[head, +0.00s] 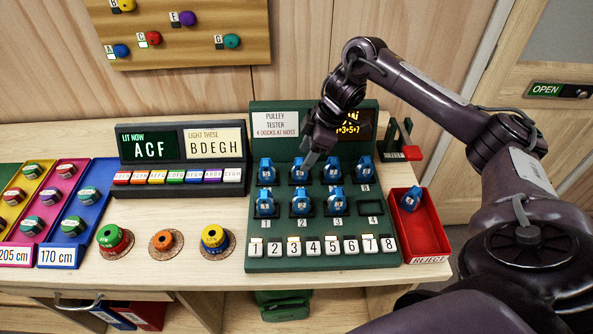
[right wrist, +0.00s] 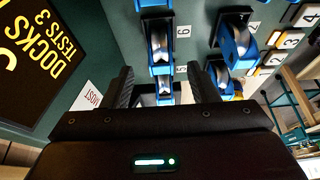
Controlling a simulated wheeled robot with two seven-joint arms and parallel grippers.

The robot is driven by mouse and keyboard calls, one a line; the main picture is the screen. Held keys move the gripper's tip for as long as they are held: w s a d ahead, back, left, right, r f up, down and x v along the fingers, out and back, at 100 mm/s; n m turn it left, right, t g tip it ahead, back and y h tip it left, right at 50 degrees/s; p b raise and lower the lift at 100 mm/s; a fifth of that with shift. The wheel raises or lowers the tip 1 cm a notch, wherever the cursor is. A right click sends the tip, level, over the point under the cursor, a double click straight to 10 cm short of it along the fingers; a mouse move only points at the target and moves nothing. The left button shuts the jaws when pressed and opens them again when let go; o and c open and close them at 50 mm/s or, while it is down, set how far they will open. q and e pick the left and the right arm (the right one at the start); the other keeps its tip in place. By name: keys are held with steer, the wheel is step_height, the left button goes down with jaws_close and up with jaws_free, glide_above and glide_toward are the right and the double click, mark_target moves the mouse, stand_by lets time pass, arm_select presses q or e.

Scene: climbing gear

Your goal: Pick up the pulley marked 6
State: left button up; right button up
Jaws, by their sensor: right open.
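The pulley marked 6 (head: 299,176) is blue with a grey wheel and sits in the upper row of the green tester board, second from the left. In the right wrist view it (right wrist: 158,42) stands beyond the fingertips, beside its label 6. My right gripper (head: 311,160) is open and empty, just above and slightly right of this pulley in the head view. In the right wrist view its two fingers (right wrist: 163,84) are spread, with the pulley by label 5 (right wrist: 165,90) seen between them. My left gripper is not in view.
Blue pulleys fill the other docks around it, except the empty dock 4 (head: 371,208). Numbered buttons (head: 321,246) line the tester's front. A red reject tray (head: 428,237) on the right holds one blue pulley (head: 411,199). A lamp panel (head: 181,160) stands left.

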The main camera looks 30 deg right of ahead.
mark_target(301, 161)
steer(key=x, duration=0.2)
steer(key=shift+a+f, duration=0.3)
steer(key=shift+x, duration=1.25)
steer(key=shift+w+f, duration=0.2)
steer(key=shift+f, duration=0.15)
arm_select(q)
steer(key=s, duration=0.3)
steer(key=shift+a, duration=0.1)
arm_select(e)
steer(key=c, duration=1.1)
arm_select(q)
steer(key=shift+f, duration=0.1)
arm_select(e)
steer(key=shift+r, duration=0.1)
